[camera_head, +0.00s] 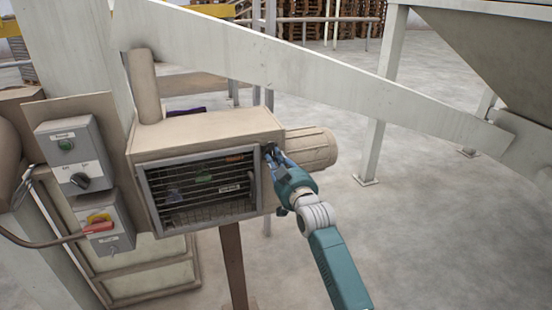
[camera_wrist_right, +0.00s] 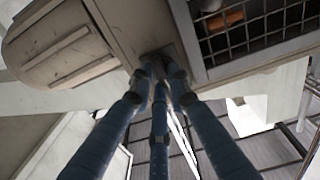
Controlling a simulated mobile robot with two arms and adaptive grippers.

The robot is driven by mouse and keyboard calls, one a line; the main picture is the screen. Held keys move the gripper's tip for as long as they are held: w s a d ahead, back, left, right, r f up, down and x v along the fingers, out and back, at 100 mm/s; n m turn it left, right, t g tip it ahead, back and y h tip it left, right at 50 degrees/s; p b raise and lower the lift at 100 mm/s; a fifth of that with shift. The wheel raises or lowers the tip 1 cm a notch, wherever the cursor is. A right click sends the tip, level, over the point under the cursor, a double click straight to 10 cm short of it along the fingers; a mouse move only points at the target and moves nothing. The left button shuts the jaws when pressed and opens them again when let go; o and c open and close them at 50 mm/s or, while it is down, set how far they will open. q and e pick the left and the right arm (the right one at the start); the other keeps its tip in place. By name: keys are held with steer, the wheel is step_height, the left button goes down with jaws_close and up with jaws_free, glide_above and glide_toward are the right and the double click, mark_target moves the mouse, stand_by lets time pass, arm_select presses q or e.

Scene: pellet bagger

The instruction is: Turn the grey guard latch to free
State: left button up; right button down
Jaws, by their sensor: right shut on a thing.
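The grey guard latch (camera_head: 268,148) is a small dark grey part on the right edge of the beige housing's front, beside the mesh guard (camera_head: 200,188). My right gripper (camera_head: 274,157) reaches it from the lower right and is shut on it. In the right wrist view the blue fingers of my right gripper (camera_wrist_right: 160,72) converge on the latch (camera_wrist_right: 168,52), by the guard frame. The fingertips cover most of the latch, so its angle is hard to tell. The guard stands closed over the opening. My left gripper is not in view.
A ribbed motor (camera_head: 312,148) sticks out to the right of the housing, close to my gripper. Control boxes (camera_head: 72,152) with a black knob and a red-yellow switch (camera_head: 98,225) are at the left. A sloping beam (camera_head: 300,80) crosses above. Floor to the right is clear.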

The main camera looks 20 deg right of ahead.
steer(key=shift+f+m, duration=0.2)
steer(key=shift+m, duration=0.4)
steer(key=c, duration=1.6)
jaws_free()
steer(key=shift+c, duration=0.2)
steer(key=shift+r, duration=0.1)
steer(key=shift+s, duration=0.15)
steer(key=s, duration=1.1)
steer(key=shift+s+d, duration=0.25)
steer(key=shift+s, duration=0.1)
